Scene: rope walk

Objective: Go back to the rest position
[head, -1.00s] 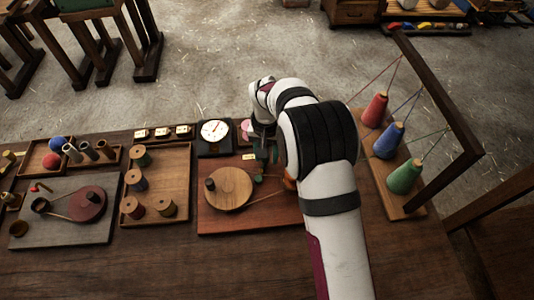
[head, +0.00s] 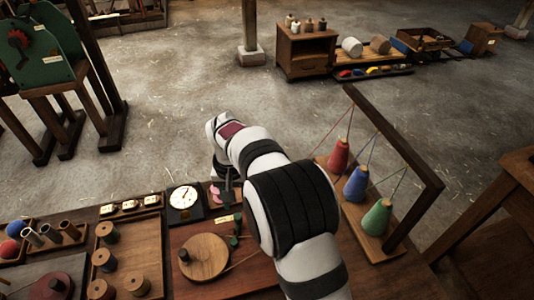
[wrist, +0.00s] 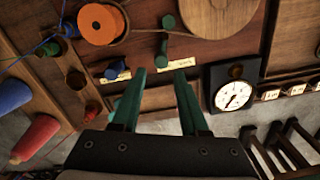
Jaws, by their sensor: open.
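My gripper (wrist: 160,100) shows in the wrist view with two green fingers apart and nothing between them. It hangs above the back part of a reddish board on the bench. In the head view my white and black arm reaches over the bench, and the gripper is mostly hidden behind it near the dial (head: 184,198). The board (head: 190,240) carries a round wooden wheel (head: 204,257). The wrist view also shows an orange spool (wrist: 101,24) and green pegs (wrist: 162,48) on this board.
A rack with a red cone (head: 338,155), a blue cone (head: 356,184) and a green cone (head: 377,218) stands to the right under a dark wooden frame (head: 400,150). A spool tray (head: 123,250) lies to the left. Open floor (head: 180,100) spreads beyond the bench.

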